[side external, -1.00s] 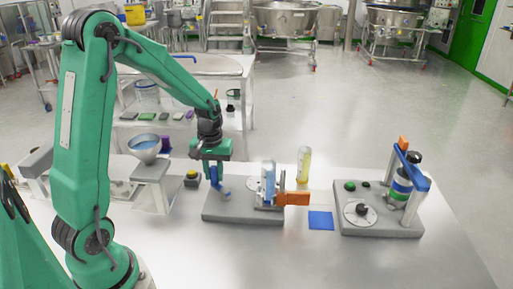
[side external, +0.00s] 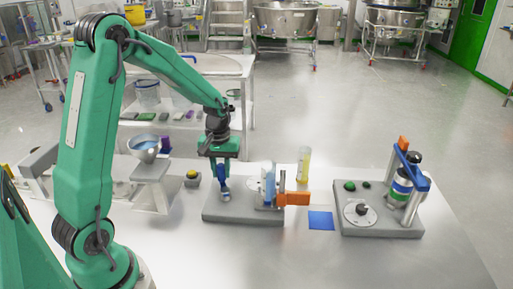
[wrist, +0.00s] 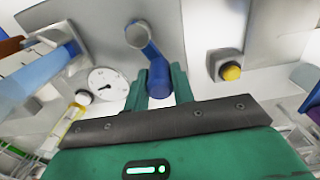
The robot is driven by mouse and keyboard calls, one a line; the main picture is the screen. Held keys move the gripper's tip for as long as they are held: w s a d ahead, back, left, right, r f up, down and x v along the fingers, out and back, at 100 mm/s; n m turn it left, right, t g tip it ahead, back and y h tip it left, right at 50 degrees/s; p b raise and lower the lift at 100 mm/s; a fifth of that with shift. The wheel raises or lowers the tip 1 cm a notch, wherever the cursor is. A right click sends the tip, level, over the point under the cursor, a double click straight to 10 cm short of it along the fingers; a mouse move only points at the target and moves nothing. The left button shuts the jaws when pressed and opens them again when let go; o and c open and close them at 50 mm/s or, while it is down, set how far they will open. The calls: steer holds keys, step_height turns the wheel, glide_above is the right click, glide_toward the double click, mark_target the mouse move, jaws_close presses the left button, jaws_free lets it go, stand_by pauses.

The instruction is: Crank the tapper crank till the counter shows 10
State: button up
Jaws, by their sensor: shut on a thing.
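The tapper is a grey base plate (side external: 225,210) with a blue-filled tube (side external: 269,180) and an orange block (side external: 296,199) at its right end.
A yellow button on a grey box (side external: 192,179) stands left of the plate. A yellow cylinder (side external: 304,164) stands behind and a blue mat (side external: 320,220) lies to the right. A second grey station (side external: 380,224) is farther right. A funnel stand (side external: 150,172) is left.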

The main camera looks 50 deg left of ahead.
steer(key=shift+d, duration=0.15)
steer(key=shift+w+d, duration=0.7)
steer(key=shift+w, duration=0.15)
steer(key=shift+w+d, duration=0.3)
steer(key=shift+d, duration=0.3)
steer(key=shift+w+d, duration=0.15)
steer(key=shift+d, duration=0.35)
steer(key=shift+d, duration=0.15)
steer(key=shift+s+d, duration=0.25)
steer(key=shift+d, duration=0.8)
